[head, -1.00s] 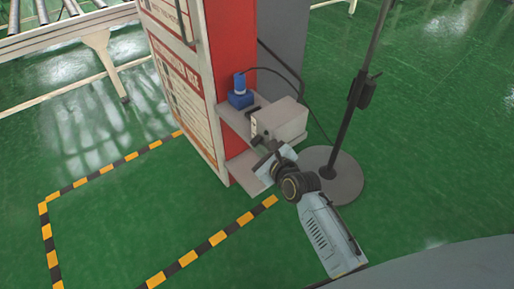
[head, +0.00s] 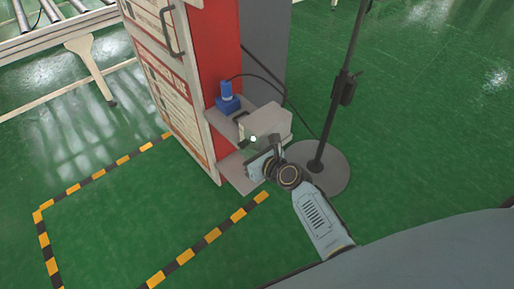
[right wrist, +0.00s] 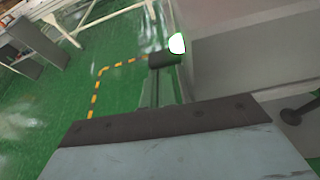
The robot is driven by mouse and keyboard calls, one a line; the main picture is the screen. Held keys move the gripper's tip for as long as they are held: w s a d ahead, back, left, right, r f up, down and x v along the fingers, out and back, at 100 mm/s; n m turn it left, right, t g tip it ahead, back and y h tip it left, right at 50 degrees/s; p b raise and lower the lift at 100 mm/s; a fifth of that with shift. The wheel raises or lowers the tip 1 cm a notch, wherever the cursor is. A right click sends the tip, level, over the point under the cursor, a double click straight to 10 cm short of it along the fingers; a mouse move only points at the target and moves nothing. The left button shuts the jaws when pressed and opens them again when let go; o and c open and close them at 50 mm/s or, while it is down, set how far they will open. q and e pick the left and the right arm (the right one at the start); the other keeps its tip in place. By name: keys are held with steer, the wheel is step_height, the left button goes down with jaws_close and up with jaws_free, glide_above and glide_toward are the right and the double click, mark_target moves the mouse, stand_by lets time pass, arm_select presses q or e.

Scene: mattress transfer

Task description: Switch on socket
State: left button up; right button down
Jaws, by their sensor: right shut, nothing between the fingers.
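The socket is a light grey box (head: 267,121) on a small shelf at the side of the red and white cabinet. A small bright light (head: 253,139) glows on its near face. It also shows as a white-green glow (right wrist: 177,43) in the right wrist view, close to a dark fingertip (right wrist: 165,60). My right gripper (head: 256,148) is shut and empty, right at the front of the box. I cannot tell whether it touches the box. My left gripper is out of view.
A blue plug-like device (head: 228,99) stands on the shelf (head: 222,124) left of the box, with a black cable behind. A dark pole on a round grey base (head: 330,178) stands close to the right of my arm. Green floor with yellow-black tape (head: 212,236) is open at the left.

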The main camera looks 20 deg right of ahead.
steer(key=shift+a+r+m+y+p, duration=0.15)
steer(key=shift+r+m+y+p, duration=0.15)
steer(key=shift+r+p, duration=0.65)
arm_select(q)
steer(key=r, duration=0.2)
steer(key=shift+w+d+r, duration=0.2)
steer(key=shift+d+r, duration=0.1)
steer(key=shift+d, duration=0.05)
arm_select(e)
steer(key=shift+w, duration=0.15)
steer(key=shift+r, duration=0.1)
